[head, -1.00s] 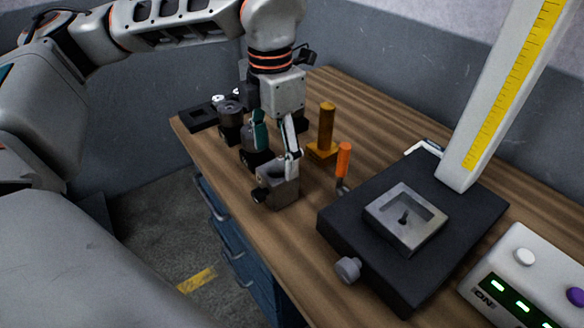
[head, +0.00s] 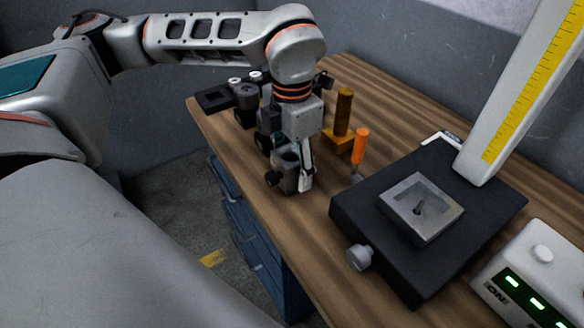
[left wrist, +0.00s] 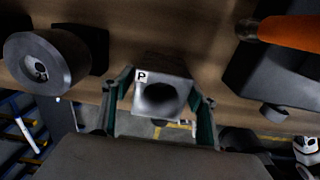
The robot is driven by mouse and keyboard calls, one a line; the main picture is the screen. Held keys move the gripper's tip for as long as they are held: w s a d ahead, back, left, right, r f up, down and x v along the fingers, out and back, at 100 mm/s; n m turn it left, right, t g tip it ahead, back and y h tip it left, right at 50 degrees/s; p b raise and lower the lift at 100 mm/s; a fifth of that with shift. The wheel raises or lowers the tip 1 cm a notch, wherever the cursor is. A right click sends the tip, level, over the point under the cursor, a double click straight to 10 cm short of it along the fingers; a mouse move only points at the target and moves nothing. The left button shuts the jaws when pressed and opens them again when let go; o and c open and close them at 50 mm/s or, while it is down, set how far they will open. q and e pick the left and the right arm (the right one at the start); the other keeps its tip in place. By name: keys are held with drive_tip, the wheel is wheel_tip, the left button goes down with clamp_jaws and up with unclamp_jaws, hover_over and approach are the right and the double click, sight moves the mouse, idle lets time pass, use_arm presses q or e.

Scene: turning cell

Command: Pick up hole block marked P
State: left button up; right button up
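The hole block marked P is a grey metal block with a round dark bore and a white P label; it shows in the left wrist view (left wrist: 146,98). In the left wrist view the gripper's (left wrist: 163,92) teal-padded fingers stand on either side of the block, with narrow gaps seeming to remain. One finger is partly hidden in the head view. My right gripper is out of view.
An orange-handled tool (head: 361,146) and a brown post on a base (head: 343,118) stand close by on the right. Dark round parts (head: 246,97) stand behind to the left. A black gauge stand base (head: 390,265) fills the bench to the right.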

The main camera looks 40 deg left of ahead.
use_arm(q)
drive_tip(key=c, duration=1.2)
drive_tip(key=shift+w+r, duration=0.1)
clamp_jaws()
